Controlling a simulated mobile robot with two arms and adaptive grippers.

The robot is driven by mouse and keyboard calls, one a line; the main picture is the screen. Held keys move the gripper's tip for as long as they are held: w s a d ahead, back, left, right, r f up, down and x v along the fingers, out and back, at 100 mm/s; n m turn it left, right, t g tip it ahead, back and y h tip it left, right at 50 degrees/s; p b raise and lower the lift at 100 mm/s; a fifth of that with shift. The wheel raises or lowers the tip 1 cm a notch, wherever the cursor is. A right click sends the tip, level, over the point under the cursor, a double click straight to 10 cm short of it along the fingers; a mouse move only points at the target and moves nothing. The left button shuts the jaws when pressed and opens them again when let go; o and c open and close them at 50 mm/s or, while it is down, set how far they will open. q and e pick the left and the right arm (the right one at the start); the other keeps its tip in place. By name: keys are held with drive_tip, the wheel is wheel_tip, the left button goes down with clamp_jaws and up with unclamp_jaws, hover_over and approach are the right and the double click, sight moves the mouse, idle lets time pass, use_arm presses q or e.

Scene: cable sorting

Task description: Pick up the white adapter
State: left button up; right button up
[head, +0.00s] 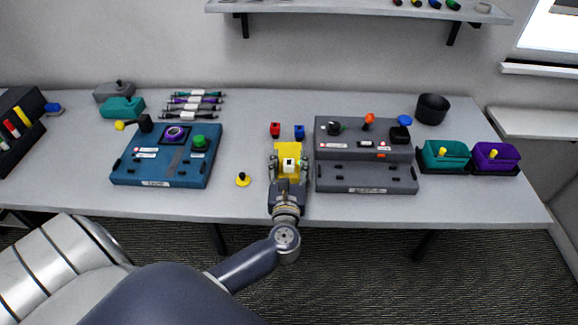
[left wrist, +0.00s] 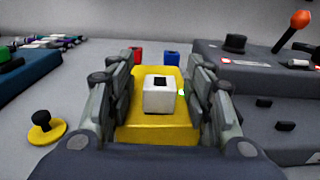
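The white adapter (head: 289,165) is a small white cube with a dark square hole in its top. It sits on a yellow block (head: 288,149) near the middle of the table, and it also shows in the left wrist view (left wrist: 158,100). My left gripper (head: 289,161) is open, with one finger on each side of the adapter. In the left wrist view, yellow surface shows between the adapter and both fingers, so they appear apart from it. My left gripper hides the near part of the yellow block. My right gripper is out of view.
A grey console (head: 366,177) stands close to the right of my left gripper. Red (head: 275,129) and blue (head: 299,131) pieces stand behind the yellow block.

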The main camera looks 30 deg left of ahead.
use_arm(q)
clamp_jaws()
drive_tip(key=shift+r, duration=0.1)
